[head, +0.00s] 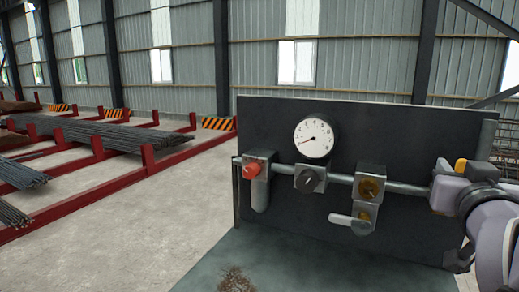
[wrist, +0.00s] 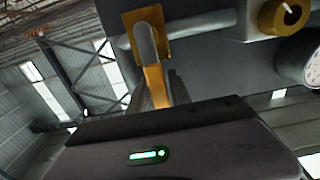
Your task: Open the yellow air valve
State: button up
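The yellow air valve (wrist: 145,24) sits at the upper left of the wrist view, on the grey pipe. A grey rounded part lies in front of its yellow plate, and a narrow yellow piece (wrist: 154,84) runs down from it towards my gripper (wrist: 160,98). The dark fingers are very close to this piece, one seemingly on each side. I cannot tell whether they touch it. In the head view only a small yellow part (head: 461,165) shows at the right, largely hidden by my arm.
The dark panel carries a white gauge (head: 314,138), a red knob (head: 252,170), a black knob (head: 309,180), a brass knob (head: 370,188) and a pale lever (head: 347,222). These stand left of my arm. Red racks with rebar (head: 95,134) are farther left, beyond open floor.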

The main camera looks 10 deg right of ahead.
jog(key=shift+w+d, duration=0.1)
jog(key=shift+w, duration=0.05)
grip_shut()
dwell(1.0)
